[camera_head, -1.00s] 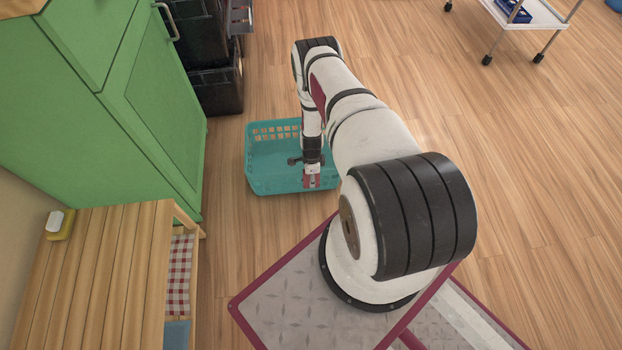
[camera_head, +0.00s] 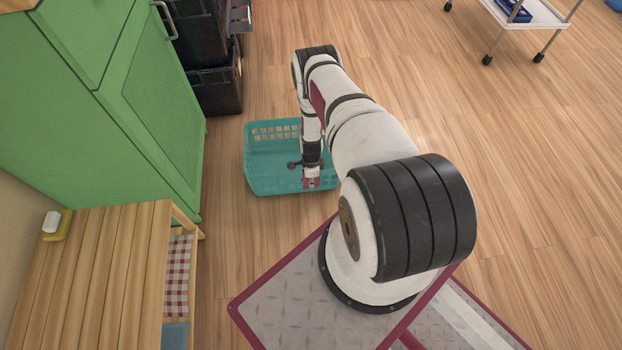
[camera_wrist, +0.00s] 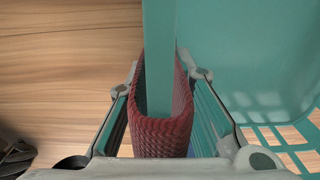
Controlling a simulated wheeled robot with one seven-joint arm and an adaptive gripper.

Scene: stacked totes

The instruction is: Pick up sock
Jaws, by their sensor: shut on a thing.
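The sock (camera_wrist: 160,136) is dark red and knitted. In the wrist view it sits between the two fingers of my gripper (camera_wrist: 163,90), bent in a loop around the teal basket's rim (camera_wrist: 160,50). My gripper is shut on the sock, with the rim running through the loop. I cannot tell whether the fingers also press on the basket wall. In the head view my gripper (camera_head: 311,181) is at the front right wall of the basket (camera_head: 270,186); the sock is too small and covered there to make out clearly.
The basket stands on the wooden floor. A green cabinet (camera_head: 150,100) and dark stacked totes (camera_head: 217,90) are to its left and behind. A slatted wooden bench (camera_head: 90,270) is at the lower left. A white cart (camera_head: 535,14) is far right; the floor between is clear.

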